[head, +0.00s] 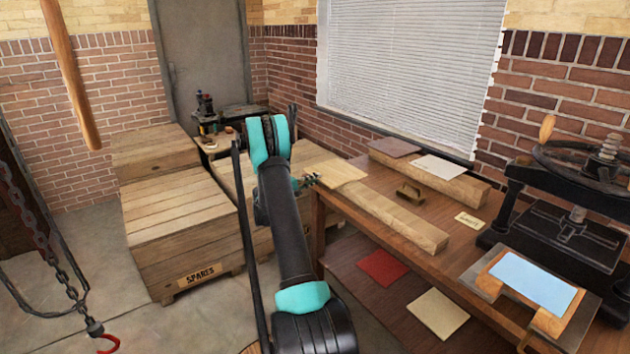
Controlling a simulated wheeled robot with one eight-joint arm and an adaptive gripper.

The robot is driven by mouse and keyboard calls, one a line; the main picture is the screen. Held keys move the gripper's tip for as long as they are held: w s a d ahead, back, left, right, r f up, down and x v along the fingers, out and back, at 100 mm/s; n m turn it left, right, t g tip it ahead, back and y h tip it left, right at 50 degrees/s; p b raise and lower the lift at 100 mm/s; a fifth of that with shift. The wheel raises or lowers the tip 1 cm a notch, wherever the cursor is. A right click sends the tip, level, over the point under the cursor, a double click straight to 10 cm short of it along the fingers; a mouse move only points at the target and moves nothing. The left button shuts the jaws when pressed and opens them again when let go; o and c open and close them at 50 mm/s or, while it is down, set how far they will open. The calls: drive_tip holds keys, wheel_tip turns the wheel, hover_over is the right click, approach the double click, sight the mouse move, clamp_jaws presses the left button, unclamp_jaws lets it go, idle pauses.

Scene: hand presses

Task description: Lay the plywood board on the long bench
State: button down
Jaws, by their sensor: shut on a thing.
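The plywood board (340,171) is a thin pale sheet at the far left end of the long bench (460,262). My gripper (312,180) is shut on the board's near left edge; my arm partly hides it. The board looks roughly level and overlaps the far end of a long timber beam (400,219) on the bench. I cannot tell whether it touches the beam or hangs just above it.
A second beam (455,189) carries a brown sheet (395,147) and a white sheet (440,167). A brass handle-like piece (410,194) and a small label (468,221) lie between. A press (570,220) stands right. Crates (180,225) stand left; a chain hook (108,343) hangs front left.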

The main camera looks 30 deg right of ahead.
drive_tip(key=c, duration=1.6)
unclamp_jaws()
drive_tip(key=shift+o, duration=1.2)
drive_tip(key=shift+a, duration=0.1)
drive_tip(key=a, duration=0.6)
drive_tip(key=shift+s+a, duration=0.15)
drive_tip(key=shift+s, duration=0.1)
